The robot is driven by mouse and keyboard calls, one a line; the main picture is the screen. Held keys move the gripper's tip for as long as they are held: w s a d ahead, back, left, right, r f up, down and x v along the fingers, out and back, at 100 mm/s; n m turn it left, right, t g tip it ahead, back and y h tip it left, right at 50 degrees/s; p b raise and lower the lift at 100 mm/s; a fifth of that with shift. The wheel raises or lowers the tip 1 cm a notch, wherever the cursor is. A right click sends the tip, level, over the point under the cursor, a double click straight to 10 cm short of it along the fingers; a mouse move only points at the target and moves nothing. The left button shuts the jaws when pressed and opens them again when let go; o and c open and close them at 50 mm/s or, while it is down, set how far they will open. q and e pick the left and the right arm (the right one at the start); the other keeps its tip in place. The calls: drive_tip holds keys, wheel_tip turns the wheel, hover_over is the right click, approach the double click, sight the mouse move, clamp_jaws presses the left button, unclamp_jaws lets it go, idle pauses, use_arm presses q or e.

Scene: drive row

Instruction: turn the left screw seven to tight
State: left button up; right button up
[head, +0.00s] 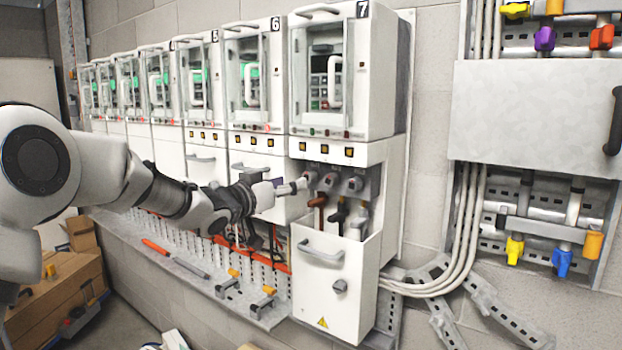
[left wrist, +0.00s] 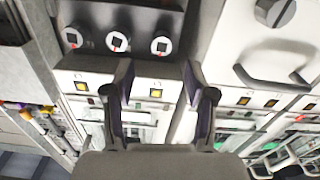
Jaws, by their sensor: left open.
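Drive 7 (head: 345,85) is the nearest cabinet in the row. Its lower front stands open, showing three grey terminals with brown, black and grey cables below. The left screw (head: 312,178) is the leftmost of three. In the left wrist view, which is upside down, it is the rightmost white round face (left wrist: 160,46) with a dark square centre and a red mark. My left gripper (head: 280,186) is open and empty, just left of the terminals. In the left wrist view its fingers (left wrist: 158,92) are spread, with the left screw beyond the gap between them. My right gripper is not in view.
The lowered white cover (head: 322,285) with a handle stands below the terminals. Drive 6 (head: 255,80) stands close on the left. A perforated shelf (head: 215,275) with tools runs below the row. A white wall box (head: 530,115) hangs at the right.

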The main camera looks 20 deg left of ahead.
sight(309, 177)
use_arm(q)
drive_tip(key=p+x, duration=0.2)
drive_tip(key=x, duration=0.4)
drive_tip(key=shift+w+a+p, duration=0.1)
drive_tip(key=shift+a+p, duration=0.05)
drive_tip(key=shift+p, duration=0.25)
drive_tip(key=shift+w+d+f, duration=0.1)
drive_tip(key=shift+w+d, duration=0.1)
drive_tip(key=shift+w, duration=0.2)
drive_tip(key=shift+s, duration=0.1)
drive_tip(key=shift+c, duration=0.7)
clamp_jaws()
